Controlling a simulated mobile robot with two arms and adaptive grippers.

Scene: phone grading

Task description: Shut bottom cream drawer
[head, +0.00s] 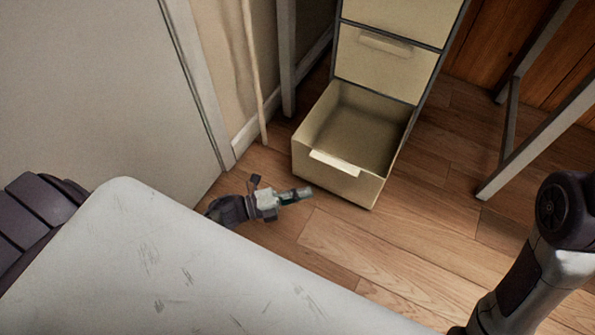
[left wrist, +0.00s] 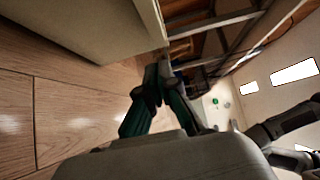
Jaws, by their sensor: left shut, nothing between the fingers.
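The bottom cream drawer (head: 342,178) is pulled out of its cabinet, low above the wooden floor. Its inside looks empty. Its pale handle (head: 335,162) is on the front panel. My left gripper (head: 308,191) is shut and empty, just left of and in front of the drawer's front panel, low near the floor. I cannot tell whether it touches the panel. In the left wrist view the closed fingertips (left wrist: 158,72) point toward a cream panel (left wrist: 80,25) at the upper left. My right gripper is not in view; only part of my right arm shows.
The drawers above (head: 385,60) are closed. A beige wall and a white door (head: 90,80) stand to the left. Metal table legs (head: 540,135) stand at the right and others (head: 287,60) left of the cabinet. The wooden floor (head: 440,215) right of the drawer is clear.

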